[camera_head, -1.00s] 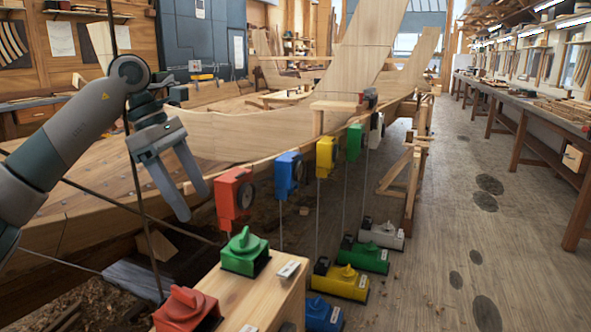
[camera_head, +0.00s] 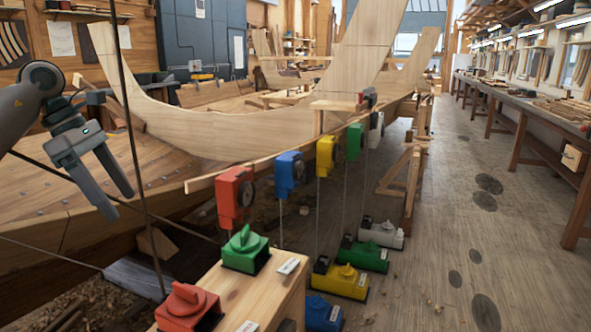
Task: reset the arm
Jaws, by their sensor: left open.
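My left gripper (camera_head: 121,205) is at the left, in front of the planked hull. Its two grey fingers are apart and point down and to the right, with nothing between them. It is left of the red box (camera_head: 234,196) on the hull's edge and above the red knob (camera_head: 187,303) and green knob (camera_head: 246,249) on the wooden block (camera_head: 262,293), apart from all of them. My left arm (camera_head: 27,100) enters from the left edge. My right gripper is not in view.
Blue (camera_head: 290,174), yellow (camera_head: 326,155) and green (camera_head: 355,141) boxes line the hull edge (camera_head: 273,156), with lines hanging to coloured floor units such as the yellow one (camera_head: 340,281). A thin dark rod (camera_head: 136,165) stands near the gripper. The floor (camera_head: 450,200) at right is clear.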

